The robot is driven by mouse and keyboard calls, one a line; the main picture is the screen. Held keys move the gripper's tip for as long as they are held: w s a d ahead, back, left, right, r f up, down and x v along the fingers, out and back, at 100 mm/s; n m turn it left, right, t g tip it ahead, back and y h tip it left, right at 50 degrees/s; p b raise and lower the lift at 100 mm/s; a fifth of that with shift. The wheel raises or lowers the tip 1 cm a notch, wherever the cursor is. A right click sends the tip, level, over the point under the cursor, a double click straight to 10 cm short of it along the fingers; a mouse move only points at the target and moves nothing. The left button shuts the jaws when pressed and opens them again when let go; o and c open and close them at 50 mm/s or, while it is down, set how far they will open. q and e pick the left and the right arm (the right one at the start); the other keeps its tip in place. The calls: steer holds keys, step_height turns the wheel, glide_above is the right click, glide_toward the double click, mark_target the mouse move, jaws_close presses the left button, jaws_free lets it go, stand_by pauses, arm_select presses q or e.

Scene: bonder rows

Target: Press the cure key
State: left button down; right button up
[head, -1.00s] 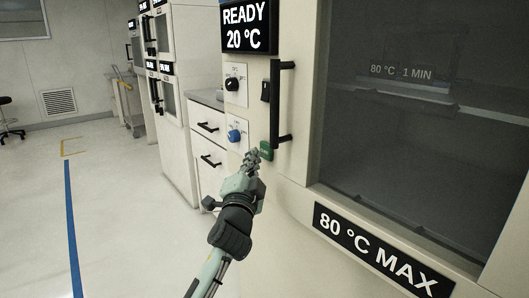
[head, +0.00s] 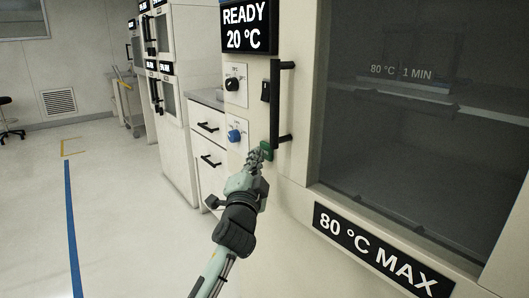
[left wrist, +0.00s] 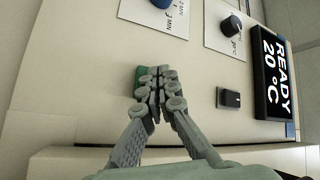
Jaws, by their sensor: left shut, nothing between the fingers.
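The green cure key (head: 267,150) sits low on the oven's front panel, below a black rocker switch. In the left wrist view the green key (left wrist: 139,80) is partly hidden behind my fingers. My left gripper (head: 256,154) is shut and empty, its fingertips at the key's left side in the head view. In the left wrist view the closed fingertips (left wrist: 155,78) overlap the key; I cannot tell whether they touch it. The display (head: 248,27) reads READY 20 °C. My right gripper is not in view.
A black door handle (head: 276,104) stands just above and right of the key. A blue knob (head: 235,136), a black knob (head: 233,84) and a black switch (head: 265,91) are on the panel. The dark door window (head: 420,120) is closed. Floor at left is clear.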

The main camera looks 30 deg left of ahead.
arm_select(q)
steer(key=shift+w+d, duration=0.2)
steer(key=shift+w, duration=0.15)
stand_by(0.5)
stand_by(0.3)
steer(key=shift+s+a, duration=0.35)
steer(key=shift+s, duration=0.4)
steer(key=shift+s, duration=0.15)
steer(key=s, duration=0.1)
steer(key=s+a+p, duration=0.1)
steer(key=s, duration=0.1)
steer(key=s+a, duration=0.1)
steer(key=shift+s, duration=0.2)
stand_by(0.5)
